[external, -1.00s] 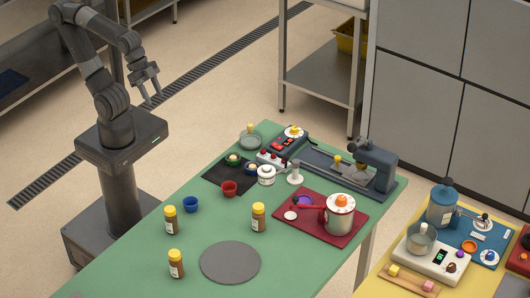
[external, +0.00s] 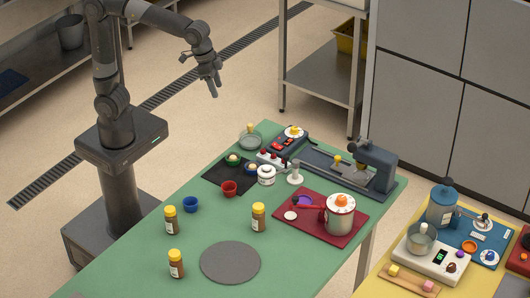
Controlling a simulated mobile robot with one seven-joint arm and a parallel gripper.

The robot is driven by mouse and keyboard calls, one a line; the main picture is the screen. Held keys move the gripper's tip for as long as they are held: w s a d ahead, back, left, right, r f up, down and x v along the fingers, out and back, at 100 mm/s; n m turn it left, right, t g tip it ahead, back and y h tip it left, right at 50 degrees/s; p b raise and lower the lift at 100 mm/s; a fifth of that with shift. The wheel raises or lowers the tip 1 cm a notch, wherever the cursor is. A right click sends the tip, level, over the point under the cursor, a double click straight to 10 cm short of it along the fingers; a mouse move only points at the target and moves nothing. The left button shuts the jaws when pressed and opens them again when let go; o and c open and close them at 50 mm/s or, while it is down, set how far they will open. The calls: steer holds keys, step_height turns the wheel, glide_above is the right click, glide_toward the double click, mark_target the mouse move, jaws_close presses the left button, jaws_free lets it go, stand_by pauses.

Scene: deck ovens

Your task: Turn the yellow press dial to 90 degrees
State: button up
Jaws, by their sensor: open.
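A small yellow dial (external: 294,131) sits on a white round plate on top of the dark device with a red display, at the back of the green table. Another yellow knob (external: 337,160) stands on the long grey press-like machine (external: 372,168) to its right. I cannot tell for certain which of them is the press dial, nor read its angle. My gripper (external: 216,88) hangs open and empty, fingers pointing down, above and behind the table's back left edge, well apart from both.
Bare table lies at the front left. A yellow table (external: 370,290) stands at right.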

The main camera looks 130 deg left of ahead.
steer(key=w+a+f+n+g, duration=0.2)
steer(key=w+a+f+n, duration=0.25)
steer(key=w+a, duration=0.65)
steer(key=n+g+h, duration=0.1)
steer(key=n, duration=0.2)
glide_above(293, 129)
step_height(293, 129, down, 13)
step_height(293, 129, down, 10)
steer(key=shift+a+f, duration=0.1)
steer(key=c, duration=1)
steer(key=shift+o, duration=0.2)
